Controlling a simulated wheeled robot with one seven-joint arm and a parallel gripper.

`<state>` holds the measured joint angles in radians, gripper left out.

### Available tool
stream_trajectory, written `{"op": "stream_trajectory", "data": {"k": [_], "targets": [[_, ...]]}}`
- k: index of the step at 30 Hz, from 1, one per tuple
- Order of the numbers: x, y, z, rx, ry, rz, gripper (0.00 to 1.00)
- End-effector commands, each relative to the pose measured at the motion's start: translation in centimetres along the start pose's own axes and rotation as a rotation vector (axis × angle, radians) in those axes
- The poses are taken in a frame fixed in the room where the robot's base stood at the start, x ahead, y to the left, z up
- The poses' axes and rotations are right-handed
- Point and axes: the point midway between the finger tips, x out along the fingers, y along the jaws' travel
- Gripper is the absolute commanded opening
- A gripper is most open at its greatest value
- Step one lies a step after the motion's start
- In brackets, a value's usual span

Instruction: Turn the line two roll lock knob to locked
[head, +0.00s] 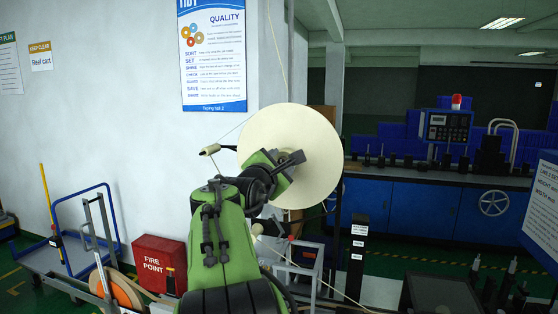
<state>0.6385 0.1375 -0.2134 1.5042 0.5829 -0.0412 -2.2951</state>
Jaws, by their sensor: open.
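A large cream tape roll (270,130) stands upright, its round face towards me, in the middle of the head view. My green and black arm reaches up to it from below. My gripper (296,160) is open in front of the roll, around its middle, and overlaps the face in the picture. I cannot tell whether it touches anything. The roll lock knob cannot be made out; the roll's hub is hidden behind my gripper and wrist. A thin strand of tape runs from the roll to a small roller (210,149) on its left.
A red fire point box (159,262), a blue cart (62,262) and an orange-centred reel (122,292) stand at lower left. A dark labelled post (357,250) stands right of the roll's stand. Blue machinery with a handwheel (493,203) is behind; a tilted sign (545,205) is at right.

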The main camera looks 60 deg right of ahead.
Motion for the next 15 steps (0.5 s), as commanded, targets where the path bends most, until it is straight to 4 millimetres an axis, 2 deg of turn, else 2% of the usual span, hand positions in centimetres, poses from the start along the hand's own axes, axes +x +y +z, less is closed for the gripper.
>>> {"op": "stream_trajectory", "data": {"k": [7,15], "targets": [[0.14,-0.04,-0.09,0.001,0.001,0.001,0.47],[0.11,-0.04,-0.11,0.0,0.001,0.0,0.06]]}}
